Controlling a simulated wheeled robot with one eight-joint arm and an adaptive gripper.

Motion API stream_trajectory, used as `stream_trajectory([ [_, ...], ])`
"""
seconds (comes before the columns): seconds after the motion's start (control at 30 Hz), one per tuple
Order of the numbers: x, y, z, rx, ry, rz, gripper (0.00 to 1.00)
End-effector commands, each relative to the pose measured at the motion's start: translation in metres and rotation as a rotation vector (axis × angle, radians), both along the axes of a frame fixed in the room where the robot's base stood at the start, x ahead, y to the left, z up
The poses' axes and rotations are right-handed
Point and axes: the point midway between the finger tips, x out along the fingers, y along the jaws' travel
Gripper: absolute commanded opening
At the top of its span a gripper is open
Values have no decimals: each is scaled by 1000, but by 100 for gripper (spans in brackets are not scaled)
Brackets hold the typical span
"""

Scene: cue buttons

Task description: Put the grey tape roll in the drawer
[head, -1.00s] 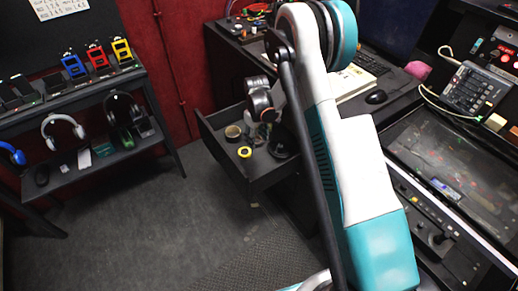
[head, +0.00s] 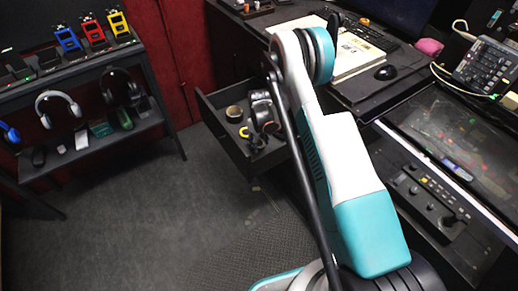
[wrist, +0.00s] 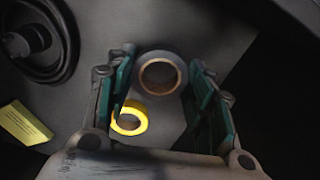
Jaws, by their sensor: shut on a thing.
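The grey tape roll (wrist: 179,66) sits between the two fingers of my gripper (wrist: 160,80) in the wrist view, with the fingers shut on it. In the head view my gripper (head: 257,132) is over the open dark drawer (head: 222,137), and my arm partly hides it. I cannot clearly make out the held roll there. The wrist view looks down at the drawer floor beneath the roll. I cannot tell how high the roll is above that floor.
The wrist view also shows a round black object (wrist: 35,42) and a yellow card (wrist: 24,122). A desk (head: 350,93) stands right; a shelf (head: 95,146) stands left. Floor between is clear.

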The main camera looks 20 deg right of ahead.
Motion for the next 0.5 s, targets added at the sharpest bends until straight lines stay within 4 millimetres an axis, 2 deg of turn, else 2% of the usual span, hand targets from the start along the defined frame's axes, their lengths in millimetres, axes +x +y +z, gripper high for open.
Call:
stream_trajectory([
  [0.23, 0, 0, -36, 0, 0, 0, 30],
  [0.5, 0, 0, -39, 0, 0, 0, 30],
])
